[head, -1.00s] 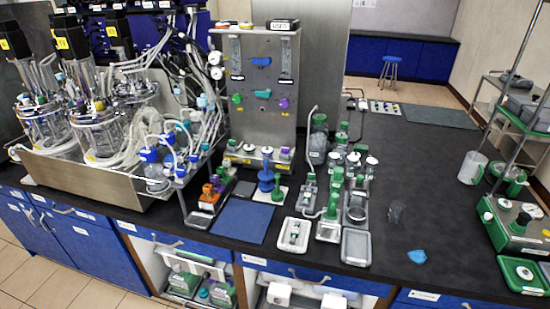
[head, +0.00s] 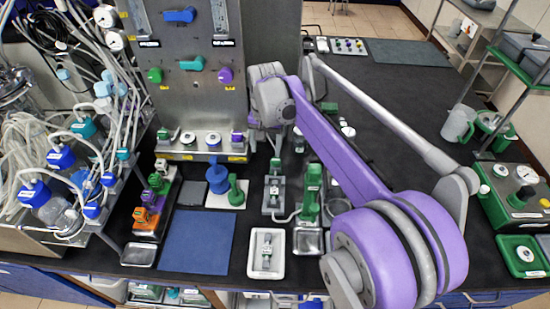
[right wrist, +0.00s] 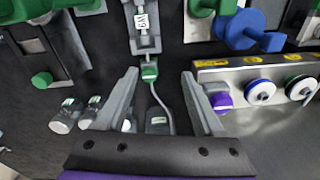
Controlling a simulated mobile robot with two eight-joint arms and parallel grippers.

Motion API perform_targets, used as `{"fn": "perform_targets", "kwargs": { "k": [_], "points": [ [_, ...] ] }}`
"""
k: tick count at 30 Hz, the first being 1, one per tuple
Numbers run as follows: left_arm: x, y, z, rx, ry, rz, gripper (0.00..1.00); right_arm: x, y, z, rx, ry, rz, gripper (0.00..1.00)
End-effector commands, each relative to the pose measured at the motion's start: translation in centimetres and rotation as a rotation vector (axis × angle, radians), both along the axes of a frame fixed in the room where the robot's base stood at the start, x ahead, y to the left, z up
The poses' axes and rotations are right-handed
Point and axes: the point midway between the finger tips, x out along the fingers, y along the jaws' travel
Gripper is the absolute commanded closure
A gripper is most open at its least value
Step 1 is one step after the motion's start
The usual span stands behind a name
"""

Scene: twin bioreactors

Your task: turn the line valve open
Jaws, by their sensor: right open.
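A steel panel (head: 190,105) stands at the back with a blue handle (head: 180,15), a teal handle (head: 191,64), a green knob (head: 154,75) and a purple knob (head: 225,75). I cannot tell which part is the line valve. My right gripper (head: 264,148) is just right of the panel, pointing down over the bench. In the right wrist view, the open jaws (right wrist: 158,75) have a small green fitting (right wrist: 150,72) with a thin tube in the gap between them; contact is not clear. My left gripper is out of view.
Bioreactor vessels and hoses (head: 60,150) crowd the left. A blue mat (head: 197,240), a white tray (head: 266,252) and green-handled fixtures (head: 310,190) stand in front. A green station (head: 515,195) is at the right. My right arm hides part of the bench.

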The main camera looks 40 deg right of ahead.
Motion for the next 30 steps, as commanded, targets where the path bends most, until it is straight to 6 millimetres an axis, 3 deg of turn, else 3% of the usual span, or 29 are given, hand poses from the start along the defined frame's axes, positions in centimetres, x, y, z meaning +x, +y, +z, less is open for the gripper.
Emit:
{"fn": "perform_targets", "kwargs": {
  "k": [3, 9, 14, 24, 30],
  "points": [
    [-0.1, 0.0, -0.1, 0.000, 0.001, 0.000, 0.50, 1.7, -2.9, -0.1, 0.018, 0.040, -0.108, 0.31],
    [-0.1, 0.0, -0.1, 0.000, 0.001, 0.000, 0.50, 2.8, -5.3, -0.3, 0.036, 0.078, -0.204, 0.31],
    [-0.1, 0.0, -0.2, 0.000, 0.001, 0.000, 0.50, 3.0, -5.6, -1.5, 0.039, 0.083, -0.217, 0.31],
    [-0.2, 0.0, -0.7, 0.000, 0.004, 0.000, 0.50, 2.9, -5.5, -7.7, 0.038, 0.082, -0.214, 0.31],
    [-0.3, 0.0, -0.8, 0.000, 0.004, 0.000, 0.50, 2.9, -5.5, -10.3, 0.038, 0.082, -0.213, 0.31]
  ]
}}
